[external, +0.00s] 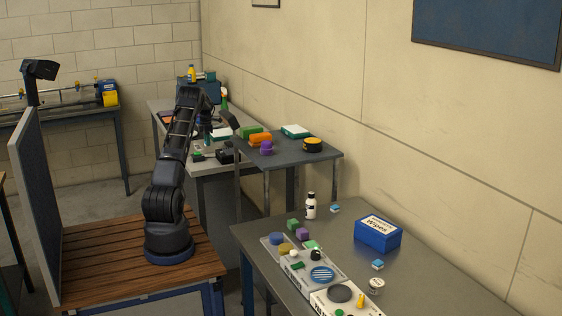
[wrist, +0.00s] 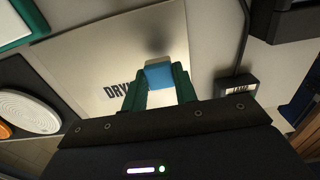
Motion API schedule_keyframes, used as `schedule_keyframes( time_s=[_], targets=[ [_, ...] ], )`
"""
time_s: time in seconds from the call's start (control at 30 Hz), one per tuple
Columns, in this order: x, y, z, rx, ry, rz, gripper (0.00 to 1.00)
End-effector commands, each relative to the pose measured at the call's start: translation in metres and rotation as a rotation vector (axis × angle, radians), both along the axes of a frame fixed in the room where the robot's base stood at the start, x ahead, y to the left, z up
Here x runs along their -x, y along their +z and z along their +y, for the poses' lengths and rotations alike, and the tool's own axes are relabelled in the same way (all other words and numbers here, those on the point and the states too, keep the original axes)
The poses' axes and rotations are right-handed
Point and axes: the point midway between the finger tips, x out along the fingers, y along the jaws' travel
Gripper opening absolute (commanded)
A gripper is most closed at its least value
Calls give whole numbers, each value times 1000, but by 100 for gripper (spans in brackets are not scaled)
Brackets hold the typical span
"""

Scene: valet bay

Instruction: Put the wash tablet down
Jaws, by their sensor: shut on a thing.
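My gripper (wrist: 160,84) shows in the wrist view with its two green fingers shut on a blue block, the wash tablet (wrist: 158,72). The tablet sits between the fingertips, over a pale sheet marked "DRY" (wrist: 85,62), the rest of its lettering hidden by a finger. A dark shadow lies on the sheet just beyond the tablet. I cannot tell whether the tablet touches the sheet. In the external view my arm reaches over the far grey bench (external: 218,165), and the held tablet cannot be made out there.
A dark box with a white label (wrist: 236,88) and a cable stands right of the sheet; a white round thing (wrist: 25,112) is at left. A raised shelf (external: 290,152) holds several items. The near table (external: 420,290) carries a blue wipes box (external: 377,238) and two small blue-and-white blocks (external: 377,265).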

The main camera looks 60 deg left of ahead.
Motion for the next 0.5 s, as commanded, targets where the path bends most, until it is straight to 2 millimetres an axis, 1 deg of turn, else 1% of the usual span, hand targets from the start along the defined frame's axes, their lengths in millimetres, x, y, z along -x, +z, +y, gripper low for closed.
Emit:
schedule_keyframes(
  time_s=[0.03,0.1,0.17,0.5],
  targets=[
    [0,-9,0,1,0,0,7],
    [0,-18,0,1,0,-1,7],
    [0,-23,0,0,0,0,7],
    [0,-26,0,-1,-1,0,7]
  ],
)
